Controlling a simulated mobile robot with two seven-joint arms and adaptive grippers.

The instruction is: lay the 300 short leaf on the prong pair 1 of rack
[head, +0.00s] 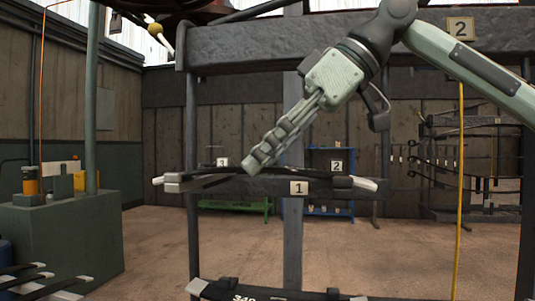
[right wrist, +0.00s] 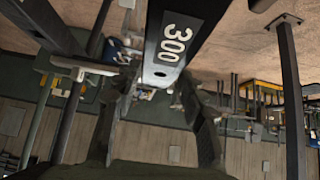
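The 300 short leaf (right wrist: 168,62) is a dark bar with a white "300" label and a pale tip. In the head view, a dark leaf with pale ends (head: 368,184) lies along the rack (head: 320,42) at the beam tagged 1 (head: 299,187), apparently on prong pair 1; its label is hidden there. A second pale end shows at its left. My right gripper (head: 255,166) reaches down to the leaf's middle. In the right wrist view its fingers (right wrist: 160,100) stand apart, with gaps beside the leaf. My left gripper is out of view.
A leaf with white numerals (head: 270,294) lies lower on the rack. Several pale-ended bars (head: 40,282) are at the lower left by a green cabinet (head: 70,235). A yellow cable (head: 460,190) hangs at the right.

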